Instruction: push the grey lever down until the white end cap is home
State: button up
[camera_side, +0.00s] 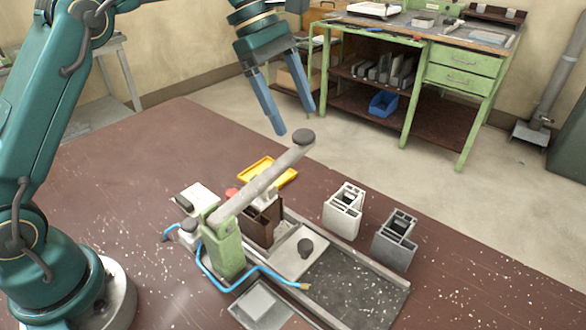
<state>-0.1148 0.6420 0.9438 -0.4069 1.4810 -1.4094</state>
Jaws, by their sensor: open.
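The grey lever (262,185) is raised. It slopes up and to the right from its green post (226,250) to a dark round knob at its free end. A brown profile (263,224) stands in the fixture below the lever. A whitish piece (266,196), which looks like the white end cap, shows at the profile's top, partly hidden by the lever; I cannot tell how it is seated. My gripper (296,124) is open and empty, its two blue fingers pointing down. In the picture its fingertips are just above the knob; I see no clear contact.
A white profile (344,212) and a grey profile (395,241) stand right of the fixture. A yellow tray (285,180) lies behind it. A blue hose (244,277) runs around the post. The brown table (130,160) is clear at the back left.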

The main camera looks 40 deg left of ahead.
jog(key=shift+x, duration=1.35)
grip_shut()
dwell(0.5)
